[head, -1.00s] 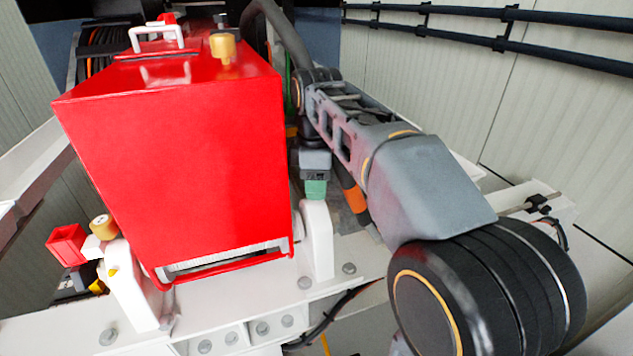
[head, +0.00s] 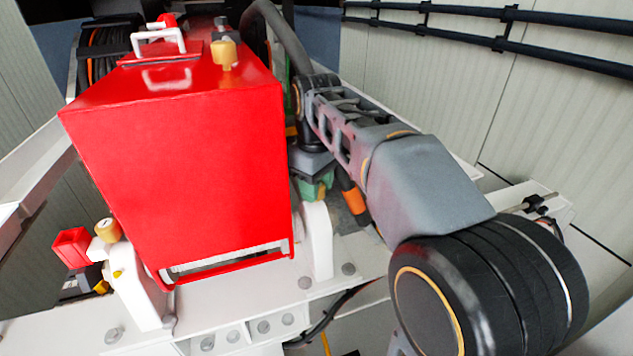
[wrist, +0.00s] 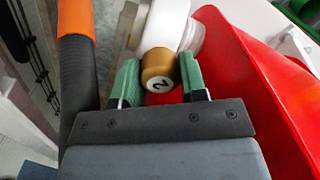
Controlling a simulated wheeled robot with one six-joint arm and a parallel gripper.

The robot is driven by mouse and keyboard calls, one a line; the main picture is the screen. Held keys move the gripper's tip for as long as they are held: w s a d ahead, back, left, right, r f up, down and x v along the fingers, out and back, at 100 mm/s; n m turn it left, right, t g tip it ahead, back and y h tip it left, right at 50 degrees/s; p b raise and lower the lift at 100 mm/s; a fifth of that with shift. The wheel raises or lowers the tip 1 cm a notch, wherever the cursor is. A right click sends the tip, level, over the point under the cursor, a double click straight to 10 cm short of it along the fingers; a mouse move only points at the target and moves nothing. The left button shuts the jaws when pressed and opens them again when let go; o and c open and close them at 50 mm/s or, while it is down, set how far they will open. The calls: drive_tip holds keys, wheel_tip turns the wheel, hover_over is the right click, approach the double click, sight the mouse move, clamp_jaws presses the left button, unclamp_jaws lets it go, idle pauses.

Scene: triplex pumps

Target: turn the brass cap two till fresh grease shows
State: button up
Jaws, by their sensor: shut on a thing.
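Brass cap two (wrist: 158,72) sits between my green fingertips in the wrist view, with a "2" on its pale face. My gripper (wrist: 160,80) is shut on it, one finger on each side. The cap is seated against a white fitting (wrist: 168,25). In the head view my gripper (head: 316,188) is low beside the red housing's right side, and a small bit of brass shows by its green fingers. I see no grease around the cap.
The red housing (head: 180,180) stands close beside my gripper. Another brass cap (head: 223,56) is on its top and one (head: 107,230) is at the lower left. An orange-banded black hose (wrist: 76,60) runs close by my gripper in the wrist view.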

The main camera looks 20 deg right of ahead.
drive_tip(key=m+p, duration=0.1)
drive_tip(key=m, duration=0.5)
drive_tip(key=shift+r+m, duration=0.1)
drive_tip(key=shift+m, duration=0.2)
drive_tip(key=m, duration=0.5)
drive_tip(key=shift+p, duration=0.4)
drive_tip(key=shift+m, duration=0.5)
drive_tip(key=o, duration=0.9)
wheel_tip(320, 180, up, 14)
drive_tip(key=shift+f+p, duration=0.15)
drive_tip(key=shift+p, duration=0.4)
